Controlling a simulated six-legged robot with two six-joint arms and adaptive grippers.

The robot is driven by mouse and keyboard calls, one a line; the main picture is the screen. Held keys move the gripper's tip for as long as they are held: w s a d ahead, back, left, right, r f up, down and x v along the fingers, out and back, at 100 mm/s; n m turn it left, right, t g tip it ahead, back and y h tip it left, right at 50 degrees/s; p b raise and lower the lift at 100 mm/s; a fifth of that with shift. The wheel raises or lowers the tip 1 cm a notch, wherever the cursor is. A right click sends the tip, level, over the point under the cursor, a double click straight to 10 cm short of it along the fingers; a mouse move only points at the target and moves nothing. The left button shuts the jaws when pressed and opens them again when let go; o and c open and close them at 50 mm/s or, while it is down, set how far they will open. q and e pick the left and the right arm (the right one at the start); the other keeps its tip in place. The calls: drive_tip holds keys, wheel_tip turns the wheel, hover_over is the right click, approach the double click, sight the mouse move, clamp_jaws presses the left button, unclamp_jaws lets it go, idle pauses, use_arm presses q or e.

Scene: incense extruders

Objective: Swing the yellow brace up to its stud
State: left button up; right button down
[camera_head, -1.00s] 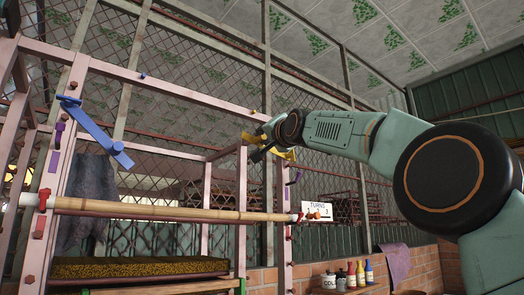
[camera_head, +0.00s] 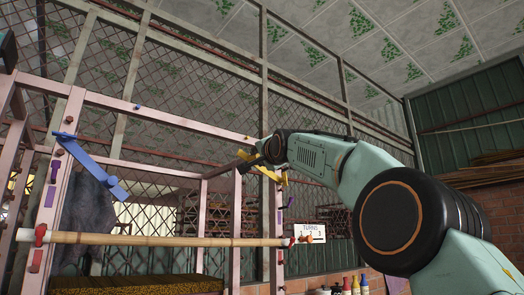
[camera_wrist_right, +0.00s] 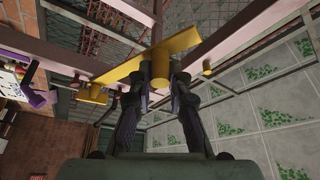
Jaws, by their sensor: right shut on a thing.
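The yellow brace (camera_head: 269,173) is at the right front post of the pink frame and slants, its upper left end near the frame's top bar. My right gripper (camera_head: 257,161) is shut on it. In the right wrist view the brace (camera_wrist_right: 125,69) runs diagonally across the two fingers of the right gripper (camera_wrist_right: 160,82). A small yellow stud (camera_head: 247,138) is on the top bar, just above the brace's upper end; a small gap shows. A yellowish peg (camera_wrist_right: 207,72) shows right of the fingers in the wrist view. My left gripper is not in view.
A blue brace (camera_head: 92,165) slants on the left post. A bamboo pole (camera_head: 160,239) crosses the frame below, with red clamps (camera_head: 40,234) at the left. A "TURNS" sign (camera_head: 309,233) stands at the right. Bottles (camera_head: 355,286) stand low behind.

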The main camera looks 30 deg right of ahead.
drive_tip(key=shift+d+r+m+p, duration=0.1)
drive_tip(key=shift+r+m+p, duration=0.35)
drive_tip(key=shift+r+m, duration=0.1)
drive_tip(key=shift+w+d+r+m+g+p, duration=0.1)
drive_tip(key=shift+d+r+m+g+p, duration=0.2)
drive_tip(key=shift+r+m+p, duration=0.35)
drive_tip(key=shift+s+d+r+m+g+p, duration=0.1)
drive_tip(key=shift+d+r+m+g+p, duration=0.3)
drive_tip(key=shift+p, duration=0.5)
drive_tip(key=shift+w+d+r+m+g+p, duration=0.1)
drive_tip(key=shift+d+r+m+p, duration=0.25)
drive_tip(key=shift+m+p, duration=0.35)
drive_tip(key=c, duration=1.6)
unclamp_jaws()
drive_tip(key=o, duration=0.3)
drive_tip(key=shift+w+a+f, duration=0.1)
drive_tip(key=shift+w+a, duration=0.15)
drive_tip(key=shift+o, duration=0.2)
